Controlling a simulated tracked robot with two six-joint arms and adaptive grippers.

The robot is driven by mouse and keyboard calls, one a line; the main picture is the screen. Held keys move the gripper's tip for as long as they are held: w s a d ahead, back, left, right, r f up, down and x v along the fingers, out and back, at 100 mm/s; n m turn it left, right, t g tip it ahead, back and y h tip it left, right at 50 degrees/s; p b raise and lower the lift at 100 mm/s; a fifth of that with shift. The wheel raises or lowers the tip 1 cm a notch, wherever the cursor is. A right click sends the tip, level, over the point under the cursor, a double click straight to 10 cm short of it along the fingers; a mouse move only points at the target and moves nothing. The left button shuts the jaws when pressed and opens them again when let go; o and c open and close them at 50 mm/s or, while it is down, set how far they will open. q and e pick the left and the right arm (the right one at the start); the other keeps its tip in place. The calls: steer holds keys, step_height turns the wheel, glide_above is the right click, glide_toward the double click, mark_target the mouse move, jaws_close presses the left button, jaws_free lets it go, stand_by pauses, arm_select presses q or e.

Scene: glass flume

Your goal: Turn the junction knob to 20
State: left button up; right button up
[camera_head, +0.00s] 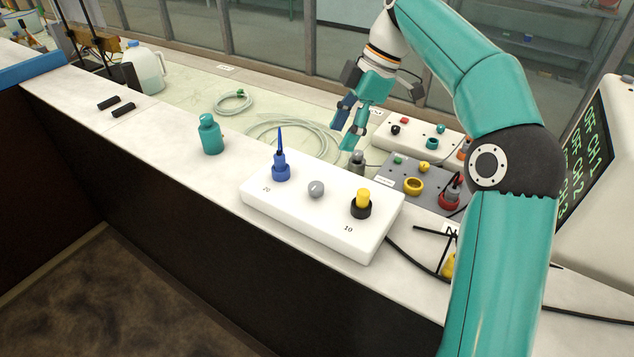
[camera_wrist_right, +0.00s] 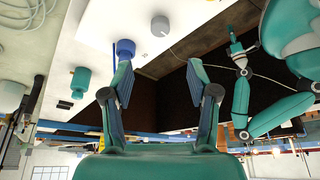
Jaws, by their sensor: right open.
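The junction knob is a small grey round knob (camera_head: 316,188) on top of a white box (camera_head: 300,220), between a blue pointed plug (camera_head: 281,168) near the printed 20 and a yellow plug in a black socket (camera_head: 361,204) near the printed 10. Its pointing is too small to read. My right gripper (camera_head: 348,123) is open and empty, above and behind the box, apart from the knob. The wrist view shows the knob (camera_wrist_right: 160,26) beyond the gap between its fingers (camera_wrist_right: 158,76). My left gripper (camera_wrist_right: 237,52) seems to show at that view's right; its jaws are unclear.
A teal bottle (camera_head: 210,134) stands left of the box. Behind it lie coiled clear tubing (camera_head: 300,133), a grey socket panel (camera_head: 413,187) and a white socket panel (camera_head: 413,133). A display (camera_head: 590,150) stands right. The counter front edge is near the box.

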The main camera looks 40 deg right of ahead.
mark_target(316, 185)
steer(key=b+x, duration=0.2)
steer(key=x, duration=1.1)
jaws_close()
